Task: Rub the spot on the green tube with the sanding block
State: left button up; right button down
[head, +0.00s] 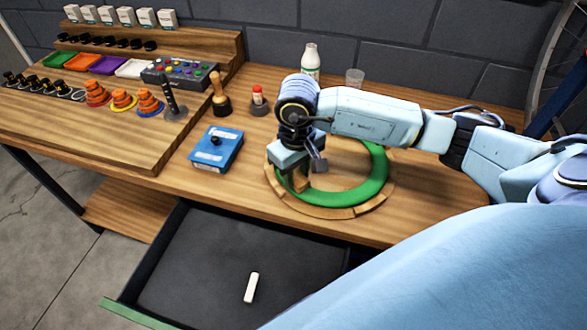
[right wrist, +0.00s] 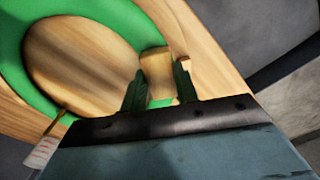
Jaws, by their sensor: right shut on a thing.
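The green tube (head: 372,175) lies as a ring on a round wooden holder (head: 338,211) on the bench. It also shows in the right wrist view (right wrist: 14,62). My right gripper (head: 294,183) points down at the left side of the ring. In the right wrist view its fingers (right wrist: 160,72) are shut on a tan block (right wrist: 155,62), which looks like the sanding block. The block is low over the green tube; I cannot tell whether it touches. I cannot make out the spot on the tube. My left gripper is not in view.
An open drawer (head: 190,270) below the bench front holds a white stick (head: 251,287). A blue box (head: 216,148), a wooden-handled tool (head: 219,95) and a red-capped item (head: 258,100) stand left of the ring. A white bottle (head: 310,62) and clear cup (head: 355,78) are behind.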

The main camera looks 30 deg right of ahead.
jog(key=shift+s+f, duration=0.15)
jog(key=shift+s, duration=0.1)
jog(key=shift+r+p, duration=0.4)
jog(key=shift+r, duration=0.25)
jog(key=shift+w+r+p, duration=0.1)
jog(key=shift+r+p, duration=1.15)
jog(key=shift+r, duration=1.7)
